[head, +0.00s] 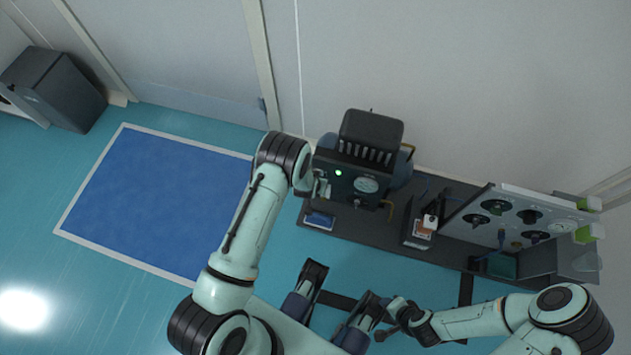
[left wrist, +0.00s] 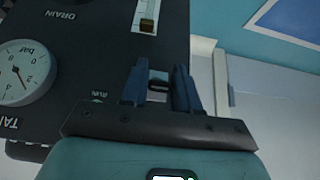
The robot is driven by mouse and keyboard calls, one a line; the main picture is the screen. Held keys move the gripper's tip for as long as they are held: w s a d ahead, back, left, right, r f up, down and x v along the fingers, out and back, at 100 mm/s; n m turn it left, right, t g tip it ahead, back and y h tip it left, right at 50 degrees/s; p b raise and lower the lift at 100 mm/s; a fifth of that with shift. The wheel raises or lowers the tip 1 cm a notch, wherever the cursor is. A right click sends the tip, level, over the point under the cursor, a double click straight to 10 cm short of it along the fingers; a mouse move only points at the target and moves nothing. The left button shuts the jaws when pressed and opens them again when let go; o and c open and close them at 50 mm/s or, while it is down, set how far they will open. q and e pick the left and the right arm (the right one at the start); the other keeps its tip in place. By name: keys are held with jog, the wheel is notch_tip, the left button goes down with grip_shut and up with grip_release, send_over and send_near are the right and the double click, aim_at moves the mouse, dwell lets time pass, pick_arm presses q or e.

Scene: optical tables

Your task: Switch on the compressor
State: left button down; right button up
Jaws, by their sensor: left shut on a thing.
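The compressor (head: 372,130) stands on the dark bench against the wall. Its dark front panel has a round gauge (head: 366,185) and a lit green lamp (head: 338,172). My left gripper (head: 322,186) is at the panel's left side. In the left wrist view my left gripper (left wrist: 159,88) has its two blue-grey fingers on either side of a small dark switch (left wrist: 158,76), shut on it.
A second panel with several dark knobs (head: 530,215) stands at the right of the bench. A small box with a label (head: 424,227) stands between. A blue mat (head: 160,195) lies on the floor at left, with a dark cabinet (head: 60,85) beyond it.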

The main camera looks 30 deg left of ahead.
dwell(0.4)
pick_arm(q)
jog(key=c, duration=0.9)
grip_release()
pick_arm(e)
jog(key=shift+w, duration=0.1)
pick_arm(q)
jog(key=p+v, duration=0.2)
jog(key=v, duration=0.4)
jog(key=p+v, duration=0.1)
jog(key=v, duration=0.6)
jog(key=shift+w+r+p, duration=0.15)
jog(key=shift+r+p, duration=0.15)
jog(key=shift+p, duration=0.1)
pick_arm(e)
jog(key=s+a+r+g, duration=0.1)
jog(key=s+a+r, duration=0.1)
jog(key=s+r, duration=0.2)
jog(key=shift+s+a+r+g+y, duration=0.2)
jog(key=shift+s+g+y, duration=0.2)
jog(key=shift+s, duration=0.25)
jog(key=shift+d, duration=0.1)
